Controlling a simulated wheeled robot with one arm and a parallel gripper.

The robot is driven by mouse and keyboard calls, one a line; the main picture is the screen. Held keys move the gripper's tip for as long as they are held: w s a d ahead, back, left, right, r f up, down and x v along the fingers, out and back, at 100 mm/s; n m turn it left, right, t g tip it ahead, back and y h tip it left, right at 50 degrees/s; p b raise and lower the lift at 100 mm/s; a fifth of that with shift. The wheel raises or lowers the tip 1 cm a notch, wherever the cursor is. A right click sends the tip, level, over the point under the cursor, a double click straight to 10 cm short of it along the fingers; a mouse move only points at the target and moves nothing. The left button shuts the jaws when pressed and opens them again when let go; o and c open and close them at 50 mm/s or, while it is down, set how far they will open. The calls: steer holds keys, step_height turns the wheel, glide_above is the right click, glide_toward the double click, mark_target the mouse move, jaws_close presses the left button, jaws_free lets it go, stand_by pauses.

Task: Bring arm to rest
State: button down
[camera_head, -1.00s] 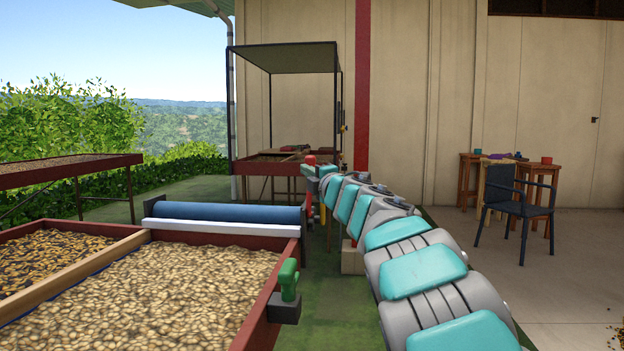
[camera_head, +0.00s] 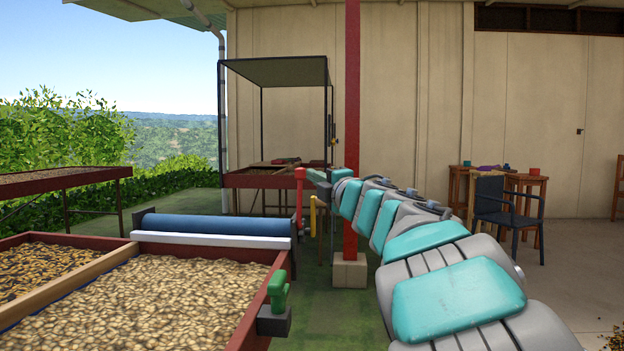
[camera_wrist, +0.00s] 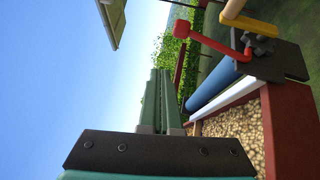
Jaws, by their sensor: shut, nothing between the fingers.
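My arm (camera_head: 455,300), grey with teal covers, reaches forward along the right of the drying bed. My gripper (camera_wrist: 160,72) shows in the wrist view as two dark green fingers side by side, shut and empty. In the head view it is small and partly hidden at the far end of the arm. There it appears close to the red crank handle (camera_head: 300,190); I cannot tell whether they touch. In the wrist view the fingers point into open air, left of the crank (camera_wrist: 215,40).
The drying bed (camera_head: 262,318) with beans lies at the left, with a blue roller (camera_head: 215,225) and green handle (camera_head: 278,290). A red post (camera_head: 352,120) stands just beyond the arm. A chair (camera_head: 505,210) and stools are at right. The floor between is clear.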

steer(key=shift+d, duration=0.1)
steer(key=s+d+f+m+h, duration=0.25)
steer(key=d+m+h, duration=0.2)
steer(key=d, duration=0.35)
steer(key=s+d+f+m+h, duration=0.1)
steer(key=d+f+m+h, duration=0.25)
steer(key=d+m, duration=0.3)
steer(key=s+d+f+m+h, duration=0.25)
steer(key=d+m+h, duration=0.2)
steer(key=d, duration=0.35)
steer(key=s+d+f+m+g+h, duration=0.2)
steer(key=s+d+f+m+g, duration=0.25)
steer(key=f, duration=0.35)
steer(key=s+a+f+m+g+y, duration=0.15)
steer(key=s+f+g, duration=0.35)
steer(key=s+f, duration=0.7)
steer(key=s+f+m+g, duration=0.35)
steer(key=s+f, duration=0.65)
steer(key=s, duration=0.4)
steer(key=s+a+f+g+y, duration=0.1)
steer(key=s+a+f+g, duration=0.1)
steer(key=s, duration=0.6)
steer(key=s+a+f+g+y, duration=0.1)
steer(key=s+a+f+g, duration=0.2)
steer(key=s, duration=0.4)
steer(key=shift+s+a+m+y, duration=0.3)
steer(key=shift+s+a, duration=0.05)
steer(key=shift+a, duration=0.1)
